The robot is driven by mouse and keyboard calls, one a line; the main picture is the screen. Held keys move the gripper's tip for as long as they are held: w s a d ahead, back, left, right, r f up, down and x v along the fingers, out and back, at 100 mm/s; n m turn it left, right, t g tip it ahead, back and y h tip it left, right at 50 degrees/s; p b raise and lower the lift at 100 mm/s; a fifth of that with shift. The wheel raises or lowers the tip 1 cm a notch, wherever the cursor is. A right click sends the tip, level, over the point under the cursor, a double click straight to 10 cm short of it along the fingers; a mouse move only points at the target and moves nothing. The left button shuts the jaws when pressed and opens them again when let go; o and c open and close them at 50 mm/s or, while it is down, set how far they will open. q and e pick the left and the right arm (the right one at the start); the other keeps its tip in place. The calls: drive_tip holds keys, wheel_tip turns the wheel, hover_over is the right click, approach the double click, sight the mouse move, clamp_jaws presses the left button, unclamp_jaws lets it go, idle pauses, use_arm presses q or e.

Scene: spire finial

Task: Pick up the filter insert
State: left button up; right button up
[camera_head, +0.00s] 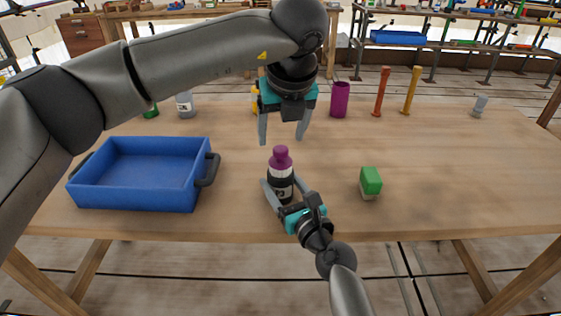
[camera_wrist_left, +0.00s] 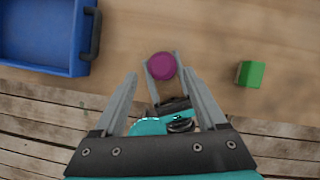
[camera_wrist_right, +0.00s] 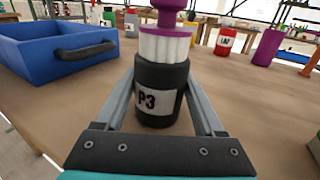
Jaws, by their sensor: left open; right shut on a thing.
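The filter insert shows a purple knob (camera_head: 281,153) on top and a white ribbed part (camera_wrist_right: 166,46) below it. Its lower end is hidden inside a black round housing (camera_wrist_right: 158,92) labelled P3, which stands upright on the table. My right gripper (camera_head: 281,183) is shut around the black housing from the front. My left gripper (camera_head: 283,139) is open, pointing down above the purple knob, with nothing between its fingers in the head view. In the left wrist view the purple knob (camera_wrist_left: 161,66) appears as a disc between the left fingertips, seen from above.
A blue crate (camera_head: 140,207) with dark handles stands on the left of the table. A green-topped block (camera_head: 371,182) is to the right. Behind are a purple cup (camera_head: 340,100), a red post (camera_head: 380,92), a yellow post (camera_head: 411,92) and bottles. The right side is mostly clear.

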sight(280, 148)
use_arm(q)
drive_tip(key=x, duration=0.5)
drive_tip(key=shift+w+f, duration=0.15)
drive_tip(key=shift+f, duration=0.25)
drive_tip(key=c, duration=1.1)
